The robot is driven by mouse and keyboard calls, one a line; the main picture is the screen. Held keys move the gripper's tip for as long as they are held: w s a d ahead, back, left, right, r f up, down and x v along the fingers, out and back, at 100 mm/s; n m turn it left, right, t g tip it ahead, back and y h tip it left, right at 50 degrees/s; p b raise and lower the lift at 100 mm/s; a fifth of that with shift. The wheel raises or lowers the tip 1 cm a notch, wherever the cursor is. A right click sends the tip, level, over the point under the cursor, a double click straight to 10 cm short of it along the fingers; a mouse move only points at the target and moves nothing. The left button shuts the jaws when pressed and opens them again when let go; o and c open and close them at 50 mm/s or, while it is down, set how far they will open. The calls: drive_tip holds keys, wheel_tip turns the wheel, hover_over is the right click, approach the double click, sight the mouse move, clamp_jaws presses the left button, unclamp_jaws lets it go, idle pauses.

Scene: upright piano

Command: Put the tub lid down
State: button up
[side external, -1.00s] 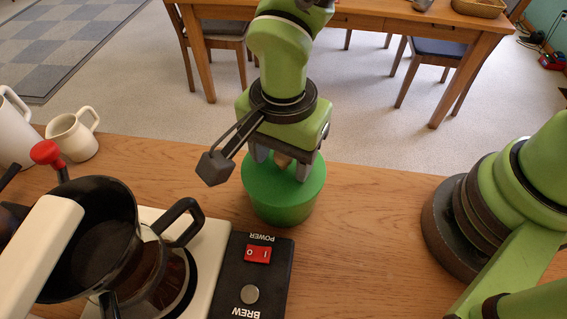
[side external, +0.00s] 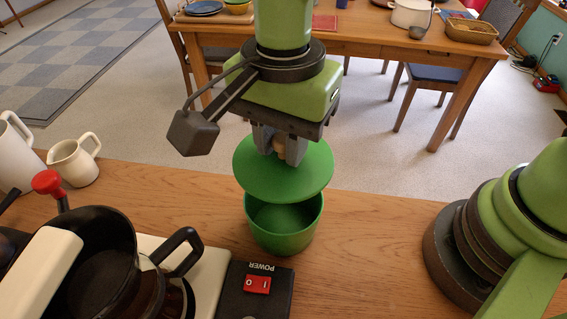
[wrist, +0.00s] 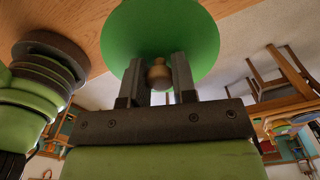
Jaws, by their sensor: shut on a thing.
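The tub lid (side external: 262,179) is a flat green disc with a small wooden knob (side external: 280,147). My gripper (side external: 281,150) is shut on the knob and holds the lid in the air above the tub. The green tub (side external: 284,236) stands open on the wooden counter, and part of its inside shows below the lid. In the wrist view the lid (wrist: 160,35) fills the top middle, with the knob (wrist: 159,74) between the two fingers of my gripper (wrist: 160,78). The tub is hidden in the wrist view.
A cream jug (side external: 75,161) is at the back left. The wooden counter (side external: 375,245) is clear right of the tub.

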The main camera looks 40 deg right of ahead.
drive_tip(key=shift+w+d+r, duration=0.2)
drive_tip(key=shift+d+r, duration=0.05)
drive_tip(key=shift+r, duration=0.25)
drive_tip(key=shift+w+d+r, duration=0.15)
drive_tip(key=shift+d+r, duration=0.1)
drive_tip(key=shift+r, duration=0.2)
drive_tip(key=w+d+f+n, duration=0.1)
drive_tip(key=w+d+n, duration=0.2)
drive_tip(key=d+n, duration=0.9)
drive_tip(key=d, duration=0.8)
drive_tip(key=shift+n, duration=0.3)
drive_tip(key=shift+w+f, duration=0.1)
drive_tip(key=s+a+f+n, duration=0.3)
drive_tip(key=s+a+n, duration=0.65)
drive_tip(key=n, duration=0.25)
drive_tip(key=s+a+f+n, duration=0.3)
drive_tip(key=s+a+n, duration=0.6)
drive_tip(key=a+n, duration=0.2)
drive_tip(key=shift+w+d+f, duration=0.1)
drive_tip(key=shift+f, duration=2.45)
drive_tip(key=shift+w+f, duration=0.1)
drive_tip(key=shift+f, duration=2.45)
drive_tip(key=shift+f, duration=0.15)
